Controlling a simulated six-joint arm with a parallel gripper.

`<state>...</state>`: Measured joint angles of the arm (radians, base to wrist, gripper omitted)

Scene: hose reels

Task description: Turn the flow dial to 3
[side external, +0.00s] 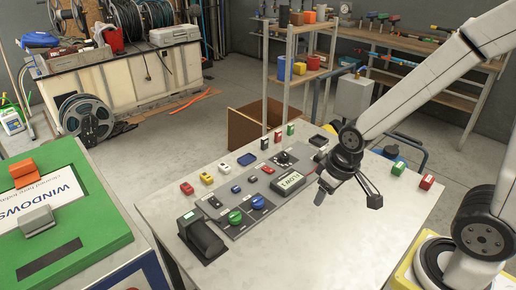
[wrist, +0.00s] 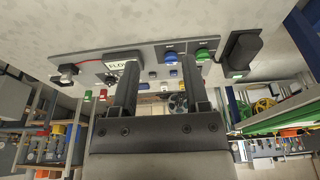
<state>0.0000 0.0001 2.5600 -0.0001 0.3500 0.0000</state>
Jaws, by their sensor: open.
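The flow dial (side external: 284,158) is a black knob with white marks around it, at the back of the grey control panel (side external: 241,228). Its pointer setting is too small to read. A box lettered FLOW (side external: 288,182) sits in front of it; its lettering also shows in the wrist view (wrist: 117,65). My gripper (side external: 348,196) is open and empty above the table, to the right of the panel and apart from the dial. Its two fingers (wrist: 158,66) point toward the panel in the wrist view.
The panel also bears a green knob (side external: 235,217), a blue knob (side external: 258,202) and several small buttons. A black block (side external: 202,238) stands at its front left. Small red and green blocks (side external: 427,182) lie at the table's right. The table front (side external: 330,250) is bare.

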